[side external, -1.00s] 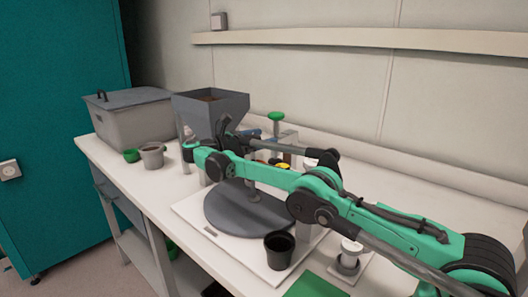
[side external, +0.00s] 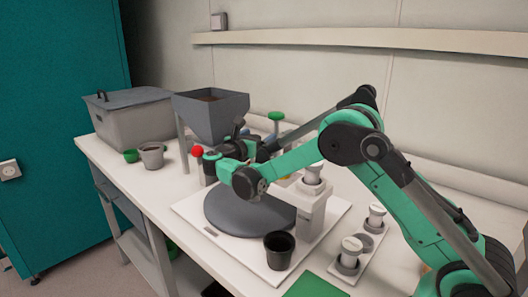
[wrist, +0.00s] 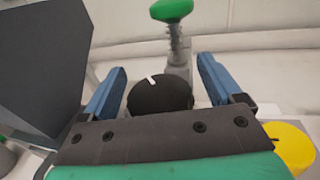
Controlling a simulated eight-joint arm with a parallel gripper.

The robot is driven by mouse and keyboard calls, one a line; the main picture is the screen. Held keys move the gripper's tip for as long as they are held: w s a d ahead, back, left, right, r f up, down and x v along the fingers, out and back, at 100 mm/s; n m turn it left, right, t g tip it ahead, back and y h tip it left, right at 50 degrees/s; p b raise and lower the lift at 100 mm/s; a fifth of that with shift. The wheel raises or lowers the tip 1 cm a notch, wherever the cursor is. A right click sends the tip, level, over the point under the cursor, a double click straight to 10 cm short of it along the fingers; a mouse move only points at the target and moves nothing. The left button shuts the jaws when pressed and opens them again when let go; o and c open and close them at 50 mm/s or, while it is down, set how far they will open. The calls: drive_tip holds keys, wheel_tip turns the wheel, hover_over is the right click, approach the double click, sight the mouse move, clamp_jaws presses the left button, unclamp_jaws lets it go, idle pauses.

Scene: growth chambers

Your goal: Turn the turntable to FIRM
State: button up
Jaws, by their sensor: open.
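The turntable (side external: 228,210) is a dark grey disc lying flat on a white base plate (side external: 196,222) on the bench. My wrist is above its far side, beside the hopper. In the wrist view my gripper (wrist: 162,66) is open, with its two blue fingers apart. A black round knob (wrist: 160,97) with a white mark shows between the fingers, and I cannot tell whether they are level with it. In the side view the fingers are mostly hidden behind my wrist. I cannot read any FIRM label.
A grey hopper (side external: 208,115) stands close to my wrist; its wall also fills the left of the wrist view (wrist: 40,65). A green-topped plunger (wrist: 172,12) is beyond the knob, and a yellow part (wrist: 289,147) is at right. A white post (side external: 312,212) and black pot (side external: 279,250) flank the turntable.

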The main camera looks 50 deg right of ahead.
drive_tip(key=n+t+y, duration=0.1)
drive_tip(key=n+t, duration=0.1)
drive_tip(key=n+t+y, duration=0.1)
drive_tip(key=t, duration=0.2)
drive_tip(key=shift+w+n, duration=0.15)
drive_tip(key=shift+n, duration=0.25)
drive_tip(key=s+a+r+t, duration=0.1)
drive_tip(key=s+a+r, duration=0.2)
drive_tip(key=a+r, duration=0.2)
drive_tip(key=s+a+m+g+y, duration=0.1)
drive_tip(key=s+a+m+y, duration=0.4)
drive_tip(key=s+m+y, duration=0.5)
drive_tip(key=s+a+m+g+y, duration=0.2)
drive_tip(key=s+a+m+y, duration=0.4)
drive_tip(key=m, duration=0.7)
drive_tip(key=shift+m, duration=0.6)
drive_tip(key=f, duration=0.5)
drive_tip(key=s+f, duration=0.1)
drive_tip(key=f, duration=0.2)
drive_tip(key=shift+d+f, duration=0.35)
drive_tip(key=shift+r, duration=0.1)
